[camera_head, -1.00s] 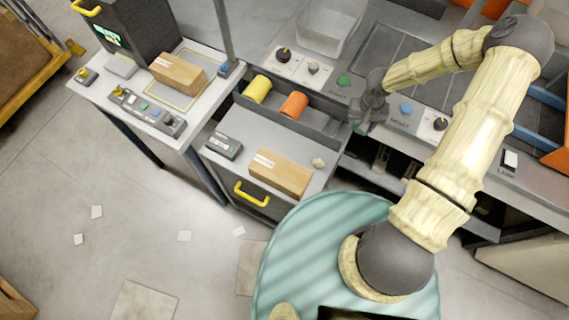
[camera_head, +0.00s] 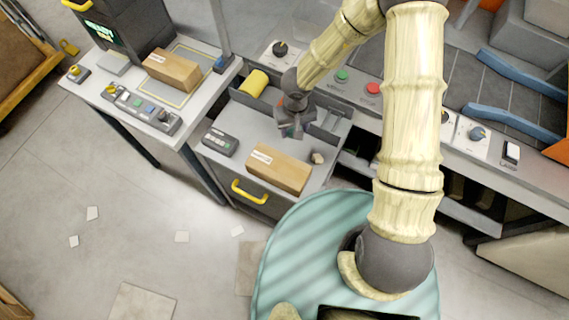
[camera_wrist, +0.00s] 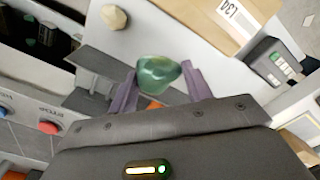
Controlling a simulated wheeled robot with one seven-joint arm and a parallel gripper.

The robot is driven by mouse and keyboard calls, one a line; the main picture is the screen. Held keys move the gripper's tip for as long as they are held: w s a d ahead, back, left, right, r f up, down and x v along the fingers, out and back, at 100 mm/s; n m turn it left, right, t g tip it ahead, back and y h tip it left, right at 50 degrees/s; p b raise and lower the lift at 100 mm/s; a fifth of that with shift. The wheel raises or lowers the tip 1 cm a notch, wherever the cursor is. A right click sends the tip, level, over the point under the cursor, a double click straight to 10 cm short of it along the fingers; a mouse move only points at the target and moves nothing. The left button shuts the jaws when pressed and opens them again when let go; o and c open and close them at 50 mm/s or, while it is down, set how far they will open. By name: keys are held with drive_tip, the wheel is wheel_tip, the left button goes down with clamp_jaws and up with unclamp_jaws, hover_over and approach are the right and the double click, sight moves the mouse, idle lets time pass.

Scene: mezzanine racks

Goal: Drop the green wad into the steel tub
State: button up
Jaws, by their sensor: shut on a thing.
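The green wad (camera_wrist: 160,74) is a small, rounded, glossy lump. In the wrist view it sits between the two purple-grey fingertips of my gripper (camera_wrist: 160,85), which is shut on it. In the head view my gripper (camera_head: 292,130) points down above the grey cabinet top (camera_head: 235,112), at the front edge of the dark tray (camera_head: 325,122); the wad is mostly hidden there. I cannot make out a steel tub for certain in either current view. The area at the top middle of the head view is partly covered by my arm.
A yellow roll (camera_head: 254,83) lies in the dark tray; an orange one (camera_wrist: 155,105) shows partly behind my gripper. A cardboard box (camera_head: 278,168), a cream lump (camera_head: 317,158) and a grey keypad device (camera_head: 220,143) lie on the cabinet top. A panel with a red button (camera_head: 373,88) stands right.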

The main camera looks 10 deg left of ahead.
drive_tip(key=shift+s+a, duration=0.2)
drive_tip(key=shift+a, duration=0.05)
drive_tip(key=b, duration=0.2)
hover_over(292, 149)
drive_tip(key=shift+s+f, duration=0.1)
drive_tip(key=shift+f, duration=3)
drive_tip(key=shift+f+b, duration=0.5)
drive_tip(key=shift+f, duration=1.35)
drive_tip(key=shift+f, duration=0.15)
drive_tip(key=o, duration=1)
